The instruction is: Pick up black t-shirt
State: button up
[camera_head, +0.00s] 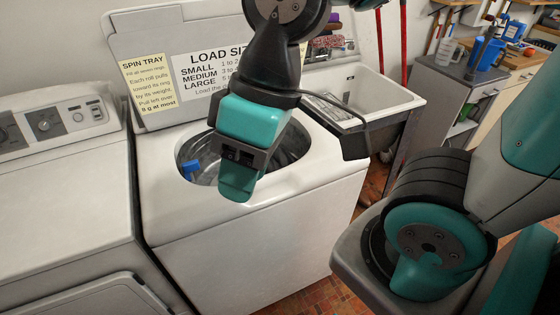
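No black t-shirt can be made out in this view. The top-loading washer (330,180) stands with its lid raised, and its round metal tub (292,146) is open. A small blue item (190,167) shows at the left inside the tub. My gripper (238,183) hangs over the opening, pointing down, and covers the middle and front of it. I see a teal finger below a dark grey body, but not the gap between the fingers. The tub floor is mostly hidden.
A second white appliance (60,180) stands close on the left. The raised lid (150,50) with paper signs is behind my gripper. A utility sink (375,92) is behind right, beside a grey cabinet (455,85) with a blue jug (488,54).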

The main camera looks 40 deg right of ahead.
aim_at(282, 158)
jog(key=u, duration=0.05)
jog(key=k, duration=0.45)
jog(key=z, duration=0.95)
jog(key=i, duration=1.1)
jog(key=u, duration=0.45)
